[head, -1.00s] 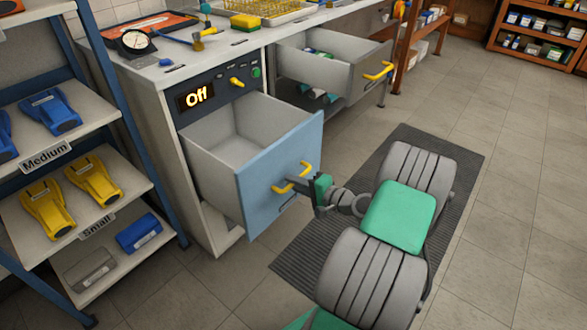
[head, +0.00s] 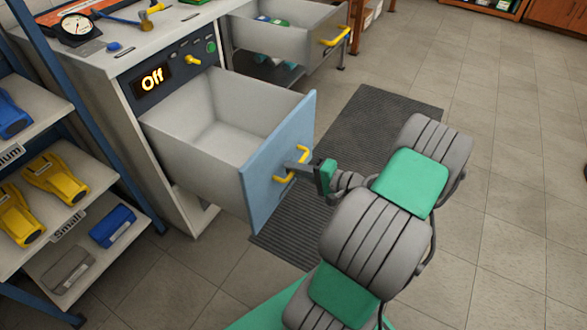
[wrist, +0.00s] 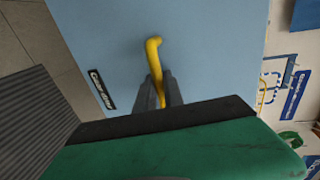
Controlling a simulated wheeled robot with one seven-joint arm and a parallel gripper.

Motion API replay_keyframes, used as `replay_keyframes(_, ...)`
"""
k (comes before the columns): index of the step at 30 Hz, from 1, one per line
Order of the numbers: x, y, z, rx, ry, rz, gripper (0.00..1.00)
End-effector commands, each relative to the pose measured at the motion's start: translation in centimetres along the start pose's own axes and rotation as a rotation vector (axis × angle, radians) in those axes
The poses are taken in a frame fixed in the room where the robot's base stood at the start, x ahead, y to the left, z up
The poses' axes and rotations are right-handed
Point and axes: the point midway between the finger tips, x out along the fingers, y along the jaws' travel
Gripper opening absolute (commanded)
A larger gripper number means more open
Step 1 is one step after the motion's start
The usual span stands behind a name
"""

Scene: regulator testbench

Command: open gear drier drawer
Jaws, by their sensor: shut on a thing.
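The gear drier drawer (head: 200,150) is pulled well out of the cabinet in the head view, and its inside looks empty. Its blue front panel (head: 270,180) carries a yellow handle (head: 304,152). My gripper (head: 292,166) is at the handle and shut on it. In the wrist view the yellow handle (wrist: 154,60) runs down between the dark fingers (wrist: 158,92) of my gripper. A label (wrist: 101,89) is on the blue panel left of the handle.
A second open drawer (head: 290,35) with green packets stands to the right. A shelf with blue and yellow devices (head: 55,180) is at the left. A dark ribbed mat (head: 370,130) lies on the floor; the tiled floor at right is clear.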

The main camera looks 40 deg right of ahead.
Motion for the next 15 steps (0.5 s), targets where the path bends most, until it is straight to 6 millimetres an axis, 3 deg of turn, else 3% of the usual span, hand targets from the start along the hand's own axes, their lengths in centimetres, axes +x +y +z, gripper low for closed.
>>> replay_keyframes(2, 0.02, 0.04, 0.16, 0.003, -0.003, -0.001, 0.00)
replay_keyframes(3, 0.01, 0.04, 0.15, 0.003, -0.003, -0.001, 0.16)
replay_keyframes(9, -0.04, 0.05, 0.04, 0.003, 0.000, 0.000, 0.32)
replay_keyframes(15, -0.04, 0.04, 0.01, 0.002, 0.001, 0.000, 0.34)
